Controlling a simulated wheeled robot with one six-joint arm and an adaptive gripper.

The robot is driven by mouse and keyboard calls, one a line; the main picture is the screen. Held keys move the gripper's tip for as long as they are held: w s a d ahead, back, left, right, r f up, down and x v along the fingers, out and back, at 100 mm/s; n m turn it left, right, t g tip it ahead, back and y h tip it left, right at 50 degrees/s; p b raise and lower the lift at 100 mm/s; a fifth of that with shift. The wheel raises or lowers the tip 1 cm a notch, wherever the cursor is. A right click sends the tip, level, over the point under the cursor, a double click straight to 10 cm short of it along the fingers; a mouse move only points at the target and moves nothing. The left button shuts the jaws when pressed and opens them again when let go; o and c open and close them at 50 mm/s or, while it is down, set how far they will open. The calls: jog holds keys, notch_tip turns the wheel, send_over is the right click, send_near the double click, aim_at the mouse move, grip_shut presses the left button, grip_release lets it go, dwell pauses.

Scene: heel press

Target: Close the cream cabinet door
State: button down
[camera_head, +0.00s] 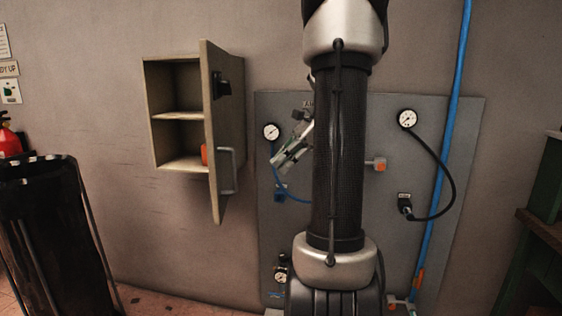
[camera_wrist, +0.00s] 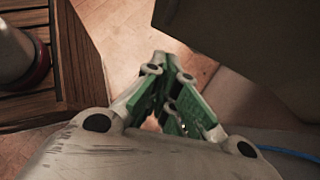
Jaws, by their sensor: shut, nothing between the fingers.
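The cream cabinet (camera_head: 150,112) hangs on the wall left of centre in the head view, its front open. Its door (camera_head: 211,130) stands swung out on the right side, seen nearly edge-on. A metal bar handle (camera_head: 231,170) is on the door's right-facing side. My gripper (camera_head: 278,160) is to the right of the door and apart from it in the picture, partly hidden behind my arm. In the wrist view its green-and-grey fingers (camera_wrist: 162,62) are together and empty. A dark panel (camera_wrist: 255,45) fills that view's upper right; I cannot tell whether it is the door.
A grey wall panel (camera_head: 470,150) with gauges (camera_head: 407,119) and hoses is behind my arm. A blue pipe (camera_head: 452,100) runs down its right side. A black bin-like object (camera_head: 45,220) is at left, near a red extinguisher (camera_head: 8,138).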

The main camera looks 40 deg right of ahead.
jog(key=w+a+f, duration=0.3)
jog(key=a+f, duration=0.1)
jog(key=a, duration=0.3)
jog(key=shift+w+a+f, duration=0.35)
